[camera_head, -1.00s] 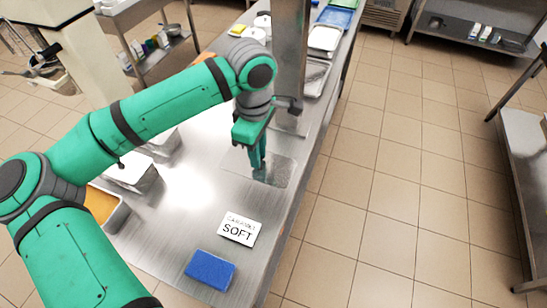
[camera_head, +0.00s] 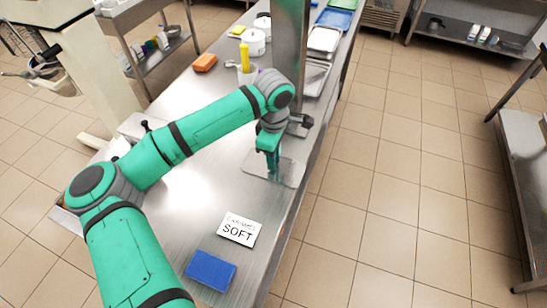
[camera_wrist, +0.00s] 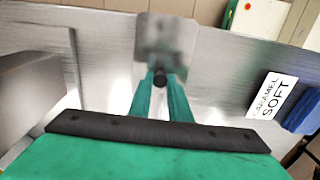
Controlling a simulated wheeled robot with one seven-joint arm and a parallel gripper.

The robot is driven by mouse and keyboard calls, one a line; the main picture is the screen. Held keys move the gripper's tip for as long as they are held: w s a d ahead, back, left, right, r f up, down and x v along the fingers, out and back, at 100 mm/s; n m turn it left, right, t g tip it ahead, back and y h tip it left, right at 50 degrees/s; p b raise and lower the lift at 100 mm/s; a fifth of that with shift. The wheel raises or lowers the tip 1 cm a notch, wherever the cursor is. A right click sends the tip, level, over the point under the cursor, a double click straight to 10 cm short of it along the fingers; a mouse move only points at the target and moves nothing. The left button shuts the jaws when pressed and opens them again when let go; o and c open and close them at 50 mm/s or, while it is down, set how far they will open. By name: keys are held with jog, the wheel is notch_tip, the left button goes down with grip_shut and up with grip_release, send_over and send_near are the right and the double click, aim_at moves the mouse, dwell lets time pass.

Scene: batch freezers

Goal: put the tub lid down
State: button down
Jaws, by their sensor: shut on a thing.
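The tub lid (camera_head: 283,174) is a flat, shiny metal plate. My gripper (camera_head: 272,172) points down over it on the near side of the steel post. In the wrist view the lid (camera_wrist: 168,35) shows beyond my fingers, and its small black knob (camera_wrist: 160,78) sits between the fingertips of my gripper (camera_wrist: 160,84). My gripper is shut on that knob. The lid looks level and close to the steel counter (camera_head: 185,215). I cannot tell whether it touches the counter.
A white card (camera_head: 238,229) reading "CARAMEL SOFT" and a blue sponge (camera_head: 210,270) lie on the near counter. The steel post (camera_head: 290,45) stands just behind my gripper. Counter left of the card is bare.

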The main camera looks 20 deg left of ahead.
jog(key=shift+f, duration=0.15)
jog(key=c, duration=1.6)
grip_release()
jog(key=shift+c, duration=0.2)
notch_tip(320, 180, up, 12)
jog(key=shift+r, duration=0.2)
